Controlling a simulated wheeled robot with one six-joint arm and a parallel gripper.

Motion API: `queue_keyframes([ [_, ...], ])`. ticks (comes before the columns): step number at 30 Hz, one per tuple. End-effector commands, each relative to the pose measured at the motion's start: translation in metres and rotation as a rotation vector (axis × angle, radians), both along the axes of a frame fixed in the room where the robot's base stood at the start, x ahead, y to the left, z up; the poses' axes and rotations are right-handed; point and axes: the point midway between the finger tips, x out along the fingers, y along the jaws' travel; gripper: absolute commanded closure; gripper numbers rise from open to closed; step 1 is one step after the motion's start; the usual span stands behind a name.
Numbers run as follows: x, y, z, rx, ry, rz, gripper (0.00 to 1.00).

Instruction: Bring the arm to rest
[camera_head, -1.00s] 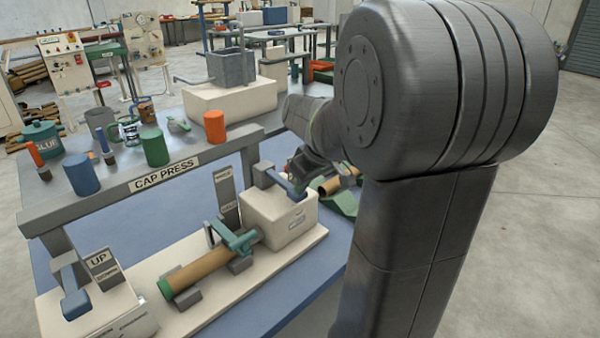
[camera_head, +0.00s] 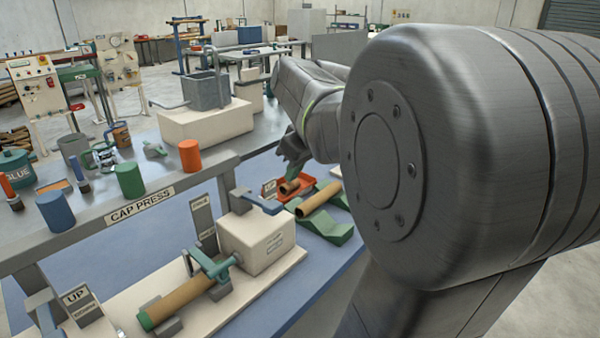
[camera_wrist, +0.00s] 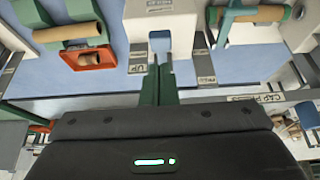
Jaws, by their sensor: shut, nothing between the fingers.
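My arm reaches across the right side of the head view, with its large grey joint close to the camera. My gripper (camera_head: 292,152) hangs at the far end, above the bench and apart from the things below it. In the wrist view, its two green fingers (camera_wrist: 157,84) lie together with nothing between them. They point toward a white block (camera_wrist: 161,20) with a blue lever, which stands beyond the tips. My arm's joint hides much of the right side of the head view.
The cap press (camera_head: 140,207) shelf carries coloured cylinders and a white block (camera_head: 205,123). Below it, a brown tube (camera_head: 182,302) lies in a clamp fixture. A red-orange tray (camera_head: 283,190) and a green cradle (camera_head: 327,226) with a tube sit under my gripper. Floor is open at the far right.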

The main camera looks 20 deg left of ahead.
Motion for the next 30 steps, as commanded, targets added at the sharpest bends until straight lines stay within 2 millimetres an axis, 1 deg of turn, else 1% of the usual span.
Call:
queue_keyframes([
  [15, 0.000, 0.000, -0.001, 0.000, 0.000, 0.000, 1.00],
  [19, 0.001, 0.003, -0.006, -0.001, 0.001, 0.000, 1.00],
  [23, 0.004, 0.010, -0.020, -0.001, 0.002, 0.002, 1.00],
  [30, 0.012, 0.031, -0.062, -0.003, 0.004, 0.001, 1.00],
])
